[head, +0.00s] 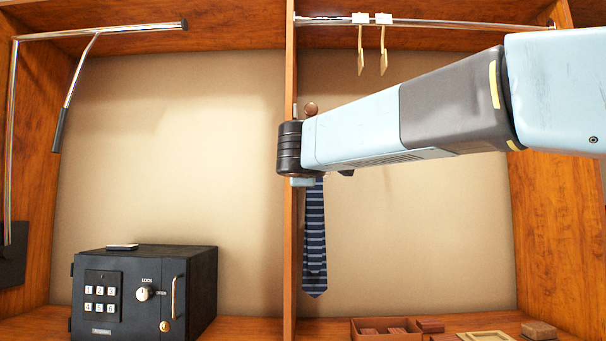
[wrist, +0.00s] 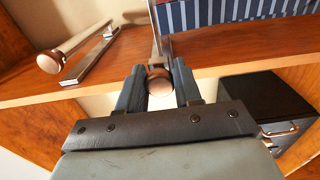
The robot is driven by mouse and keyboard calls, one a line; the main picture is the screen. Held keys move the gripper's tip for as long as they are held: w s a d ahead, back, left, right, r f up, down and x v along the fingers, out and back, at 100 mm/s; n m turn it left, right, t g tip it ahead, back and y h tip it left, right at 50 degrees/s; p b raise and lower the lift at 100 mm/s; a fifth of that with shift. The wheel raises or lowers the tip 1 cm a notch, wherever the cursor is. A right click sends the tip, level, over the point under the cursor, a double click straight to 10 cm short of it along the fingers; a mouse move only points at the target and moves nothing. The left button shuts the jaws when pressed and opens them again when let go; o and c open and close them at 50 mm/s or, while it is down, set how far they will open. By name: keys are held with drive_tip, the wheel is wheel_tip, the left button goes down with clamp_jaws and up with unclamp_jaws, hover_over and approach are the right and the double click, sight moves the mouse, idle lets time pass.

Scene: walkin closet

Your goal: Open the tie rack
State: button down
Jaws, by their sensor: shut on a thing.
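The tie rack is mounted on the wooden divider and shows as a metal rail (wrist: 163,42) in the wrist view. A copper-brown round knob (wrist: 158,82) at its end sits between the two fingers of my gripper (wrist: 159,88), which is shut on it. A blue striped tie (wrist: 230,12) hangs beside the rail; in the head view the tie (head: 314,240) hangs below my wrist, just right of the divider. In the head view my arm hides the held knob and most of the rack. Another round knob (head: 311,108) shows just above my wrist.
The wooden divider (head: 290,250) stands close to my gripper. A black safe (head: 145,292) is at lower left. Two hangers (head: 383,50) hang from the upper rail. A compartment box (head: 372,329) is at lower right. A second knob (wrist: 49,62) on a metal bar shows in the wrist view.

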drive_tip(key=s, duration=2)
drive_tip(key=shift+a+f, duration=0.25)
drive_tip(key=shift+a, duration=0.05)
drive_tip(key=c, duration=1.1)
unclamp_jaws()
drive_tip(key=shift+o, duration=1.2)
drive_tip(key=shift+r, duration=0.1)
drive_tip(key=s, duration=1.3)
drive_tip(key=shift+s+a, duration=0.25)
drive_tip(key=shift+s, duration=0.15)
